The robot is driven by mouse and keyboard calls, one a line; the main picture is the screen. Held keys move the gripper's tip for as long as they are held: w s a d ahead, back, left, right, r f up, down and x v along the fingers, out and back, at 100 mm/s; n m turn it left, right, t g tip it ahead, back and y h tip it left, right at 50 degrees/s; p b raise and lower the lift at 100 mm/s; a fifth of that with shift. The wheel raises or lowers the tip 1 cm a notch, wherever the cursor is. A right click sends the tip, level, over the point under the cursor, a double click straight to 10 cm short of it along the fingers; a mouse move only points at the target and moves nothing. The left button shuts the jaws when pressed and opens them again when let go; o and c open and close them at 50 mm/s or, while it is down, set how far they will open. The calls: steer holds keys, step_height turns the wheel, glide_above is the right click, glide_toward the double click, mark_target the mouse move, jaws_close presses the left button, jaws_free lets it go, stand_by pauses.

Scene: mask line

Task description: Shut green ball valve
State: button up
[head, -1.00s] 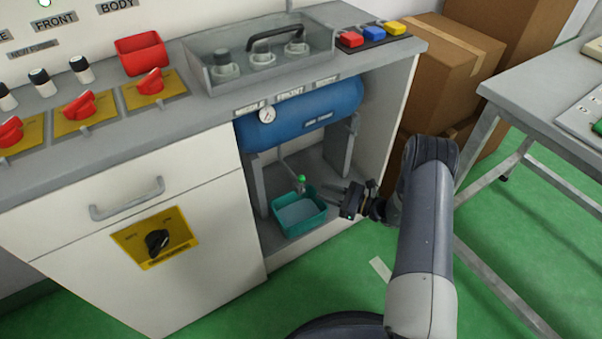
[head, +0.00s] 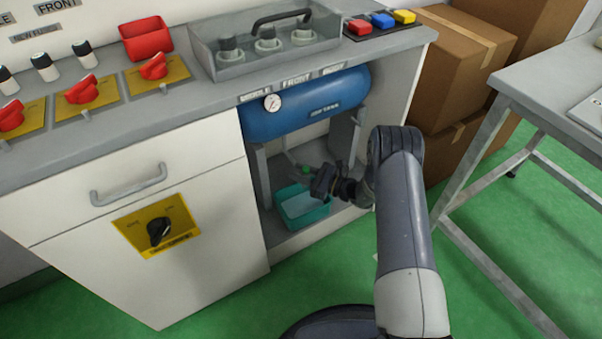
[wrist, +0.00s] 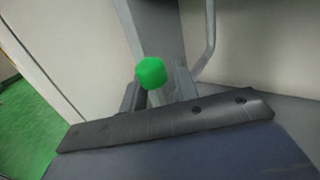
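The green ball valve handle (head: 306,170) is a small green knob on grey pipework under the blue tank, inside the open cabinet bay. My gripper (head: 314,178) is in the bay just right of the handle. In the wrist view the green handle (wrist: 151,72) shows at the tips of my gripper (wrist: 158,88). Its two dark fingers stand apart, one on each side of the handle's lower part. Whether they touch it I cannot tell. The valve body is mostly hidden behind the fingers.
The blue tank (head: 300,105) with a gauge hangs above my gripper. A teal bin (head: 298,210) stands below it on the bay floor. The bay's right wall is close to my arm. A grey table (head: 560,100) stands at right; green floor is clear in front.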

steer(key=shift+c, duration=0.6)
jaws_close()
